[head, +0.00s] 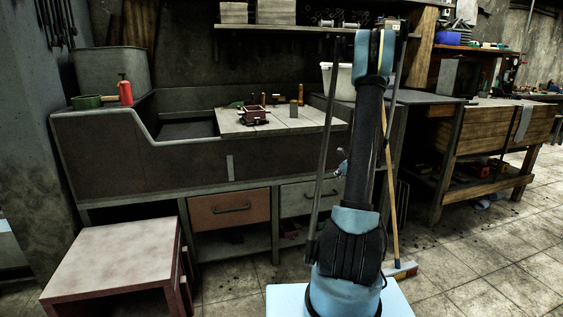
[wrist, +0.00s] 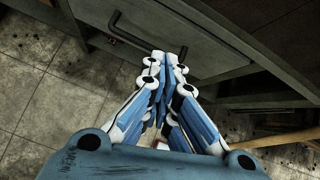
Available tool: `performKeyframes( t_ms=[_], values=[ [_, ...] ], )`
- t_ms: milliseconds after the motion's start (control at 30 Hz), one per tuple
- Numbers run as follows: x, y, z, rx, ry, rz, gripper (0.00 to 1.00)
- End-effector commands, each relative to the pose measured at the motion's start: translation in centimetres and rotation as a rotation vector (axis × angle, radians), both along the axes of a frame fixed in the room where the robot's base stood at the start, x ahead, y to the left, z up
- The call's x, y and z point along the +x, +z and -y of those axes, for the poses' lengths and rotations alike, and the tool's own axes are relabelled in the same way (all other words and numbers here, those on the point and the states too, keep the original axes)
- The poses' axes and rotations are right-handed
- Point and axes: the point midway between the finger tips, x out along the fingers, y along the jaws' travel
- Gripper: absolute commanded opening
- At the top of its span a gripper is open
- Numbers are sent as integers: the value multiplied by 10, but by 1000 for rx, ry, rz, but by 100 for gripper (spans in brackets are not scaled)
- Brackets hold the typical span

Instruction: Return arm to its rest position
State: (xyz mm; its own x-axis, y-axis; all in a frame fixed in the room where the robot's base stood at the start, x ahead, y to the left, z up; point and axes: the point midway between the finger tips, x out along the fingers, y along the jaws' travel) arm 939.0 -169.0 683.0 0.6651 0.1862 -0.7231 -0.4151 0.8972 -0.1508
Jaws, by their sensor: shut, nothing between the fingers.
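My arm (head: 367,130) stands upright at the right of centre in the head view, on my light blue base. In the wrist view my gripper (wrist: 172,62) is shut, its blue and white fingers together with nothing between them. It is in front of a grey drawer front with a dark bar handle (wrist: 135,35); I cannot tell the exact gap. In the head view I cannot make out my gripper's fingertips.
A low red-edged table (head: 115,255) is at the left. A broom (head: 392,190) stands beside my arm. Tiled floor is open at the right.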

Motion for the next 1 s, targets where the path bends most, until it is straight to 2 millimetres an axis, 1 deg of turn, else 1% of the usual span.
performKeyframes(
  t_ms=[33,200,367,500,667,700,867,1000],
  values=[
    [-8,11,-9,-36,44,-3,0],
    [-37,40,-35,-165,206,-9,0],
    [-66,64,-58,-282,360,-15,0],
    [-95,82,-77,-382,498,-16,0],
    [-130,100,-96,-490,656,-18,0],
    [-139,104,-101,-518,697,-18,0],
    [-176,117,-119,-620,859,-17,0],
    [-211,125,-132,-706,1004,-16,0]
  ],
)
